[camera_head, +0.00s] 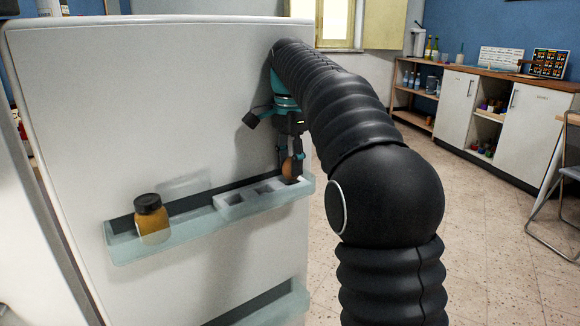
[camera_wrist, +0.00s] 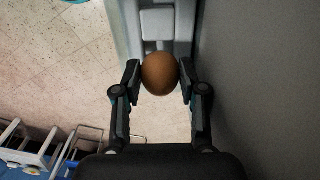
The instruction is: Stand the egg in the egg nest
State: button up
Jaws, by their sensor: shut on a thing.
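The brown egg (camera_head: 289,168) is held between the two fingers of my gripper (camera_head: 291,160) at the right end of the door shelf. In the wrist view the egg (camera_wrist: 160,73) sits between both fingertips of my gripper (camera_wrist: 160,80). The pale egg nest (camera_head: 236,201) with square hollows sits on the right part of the shelf. The egg is at or just above its rightmost part; I cannot tell whether it touches. The nest also shows beyond the egg in the wrist view (camera_wrist: 158,20).
A jar with a dark lid (camera_head: 151,219) stands on the left of the same shelf (camera_head: 120,247). The white door panel (camera_head: 150,110) rises close behind the shelf. A lower shelf (camera_head: 265,305) is below. Open tiled floor (camera_head: 480,235) lies to the right.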

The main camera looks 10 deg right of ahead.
jog(key=shift+f, duration=0.3)
jog(key=o, duration=0.9)
jog(key=shift+c, duration=0.2)
notch_tip(320, 180, up, 8)
jog(key=p, duration=0.2)
jog(key=shift+f+p, duration=0.15)
jog(key=shift+p, duration=0.15)
jog(key=shift+s+r, duration=0.2)
jog(key=shift+s, duration=0.4)
jog(key=s+f+n+t, duration=0.2)
jog(key=s+f+n, duration=0.2)
jog(key=s+f, duration=0.3)
jog(key=s+f+n+t, duration=0.1)
jog(key=s+f+n, duration=0.4)
jog(key=s, duration=0.7)
jog(key=s+f+n+t, duration=0.2)
jog(key=s+f+n, duration=0.2)
jog(key=s+f, duration=0.4)
jog(key=shift+s+f+t, duration=0.3)
jog(key=shift+s, duration=0.9)
